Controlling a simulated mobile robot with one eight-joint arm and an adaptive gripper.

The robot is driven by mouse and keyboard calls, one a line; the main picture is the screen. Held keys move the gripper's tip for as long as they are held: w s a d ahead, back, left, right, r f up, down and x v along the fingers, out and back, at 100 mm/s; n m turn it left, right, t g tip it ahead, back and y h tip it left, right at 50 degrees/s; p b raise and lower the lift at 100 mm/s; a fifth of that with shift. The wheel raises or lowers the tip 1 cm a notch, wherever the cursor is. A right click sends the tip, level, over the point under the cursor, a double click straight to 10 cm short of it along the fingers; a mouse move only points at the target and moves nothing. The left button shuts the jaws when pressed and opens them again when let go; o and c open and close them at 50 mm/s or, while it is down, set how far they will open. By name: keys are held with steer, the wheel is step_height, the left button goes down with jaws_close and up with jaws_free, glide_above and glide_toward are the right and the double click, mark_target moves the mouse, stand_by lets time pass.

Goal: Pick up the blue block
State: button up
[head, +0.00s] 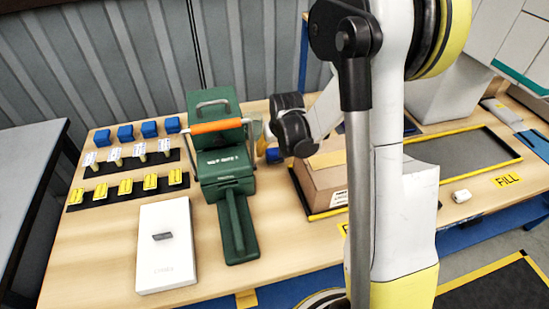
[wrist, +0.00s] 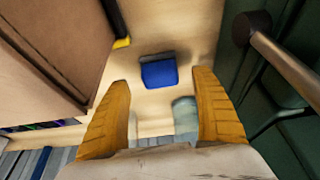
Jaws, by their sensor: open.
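A blue block (wrist: 158,74) with a dark far edge lies on the wooden table, ahead of my gripper in the wrist view. A small blue patch, likely this block (head: 273,155), shows in the head view between the green machine and the cardboard carton. My gripper (wrist: 161,82) is open, its two orange ridged fingers spread to either side of the block's line. Nothing is held. In the head view my gripper (head: 262,147) is low beside the machine and partly hidden by its own wrist.
The green machine (head: 222,165) with its orange handle stands close on one side, the cardboard carton (head: 325,181) on the other. A grey-blue piece (wrist: 185,115) shows between the fingers. Several other blue blocks (head: 125,132) stand at the back left. A white box (head: 165,258) lies in front.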

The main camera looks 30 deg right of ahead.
mark_target(275, 151)
steer(key=b+x, duration=0.1)
steer(key=x, duration=0.2)
steer(key=shift+f, duration=0.15)
steer(key=shift+a, duration=0.1)
steer(key=shift+c, duration=0.5)
steer(key=c, duration=1.2)
step_height(275, 151, up, 5)
steer(key=p, duration=0.2)
steer(key=shift+p, duration=0.4)
steer(key=s+d+r+p, duration=0.1)
steer(key=d+r, duration=0.2)
steer(key=d, duration=0.2)
steer(key=s+d+r+p, duration=0.1)
steer(key=d+r+p, duration=0.1)
steer(key=d, duration=0.4)
steer(key=shift+s+d+r+p, duration=0.25)
steer(key=shift+r+p, duration=0.05)
steer(key=shift+r, duration=0.3)
